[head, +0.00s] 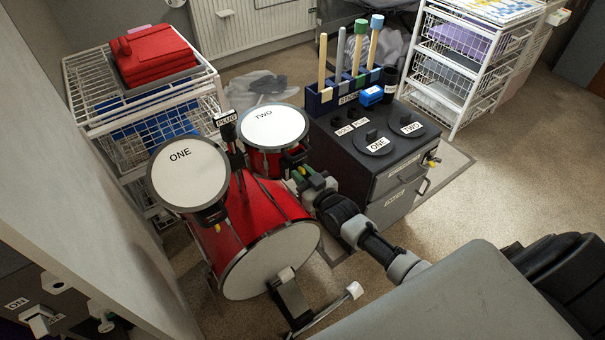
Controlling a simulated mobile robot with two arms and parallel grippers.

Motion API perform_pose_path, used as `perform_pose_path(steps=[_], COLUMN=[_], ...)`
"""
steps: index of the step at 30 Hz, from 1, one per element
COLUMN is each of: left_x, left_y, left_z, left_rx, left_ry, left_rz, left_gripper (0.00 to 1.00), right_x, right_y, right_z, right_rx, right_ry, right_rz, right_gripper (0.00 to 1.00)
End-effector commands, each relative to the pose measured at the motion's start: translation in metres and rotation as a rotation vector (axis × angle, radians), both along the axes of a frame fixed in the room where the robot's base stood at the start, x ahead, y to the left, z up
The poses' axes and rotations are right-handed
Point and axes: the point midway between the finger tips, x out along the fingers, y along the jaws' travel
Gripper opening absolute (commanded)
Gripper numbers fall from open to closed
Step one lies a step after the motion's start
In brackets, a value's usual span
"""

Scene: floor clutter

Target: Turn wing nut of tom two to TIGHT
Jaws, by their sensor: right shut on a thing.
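Tom two (275,126) is a red drum with a white head marked TWO, mounted above the red bass drum (262,215). My right gripper (294,178) is just below tom two's right side, by a dark bracket (295,158). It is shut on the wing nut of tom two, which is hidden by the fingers. I cannot read the nut's angle or any TIGHT mark. Tom one (188,174), with a white head marked ONE, is to the left. My left gripper is not in view.
A black cabinet (395,165) with knobs marked ONE and TWO stands right of the drums, close to my right arm. White wire racks (85,100) stand behind at left. A foot pedal (290,297) is in front of the bass drum. Carpet is clear at right.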

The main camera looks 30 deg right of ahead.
Motion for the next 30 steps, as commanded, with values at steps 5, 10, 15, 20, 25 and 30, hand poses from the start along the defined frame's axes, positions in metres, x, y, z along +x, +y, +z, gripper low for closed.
perform_pose_path(steps=[5, 10, 15, 20, 25, 30], left_x=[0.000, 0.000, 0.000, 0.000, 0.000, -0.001], left_y=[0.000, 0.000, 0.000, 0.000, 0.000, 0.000], left_z=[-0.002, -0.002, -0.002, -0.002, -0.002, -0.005], left_rx=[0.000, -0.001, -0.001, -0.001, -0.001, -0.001], left_ry=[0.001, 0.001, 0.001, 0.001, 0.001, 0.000], left_rz=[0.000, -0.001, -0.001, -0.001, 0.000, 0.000], left_gripper=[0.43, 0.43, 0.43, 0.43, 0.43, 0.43], right_x=[0.000, 0.000, 0.000, 0.000, 0.000, -0.013], right_y=[0.000, 0.000, 0.000, 0.000, 0.000, -0.001], right_z=[-0.001, -0.001, -0.001, -0.001, 0.000, 0.000], right_rx=[0.014, 0.015, 0.014, 0.014, 0.014, 0.013], right_ry=[0.003, 0.004, 0.004, 0.003, 0.003, 0.005], right_rz=[0.000, 0.000, 0.000, 0.000, 0.000, 0.001], right_gripper=[0.00, 0.00, 0.26, 0.38, 0.38, 0.38])
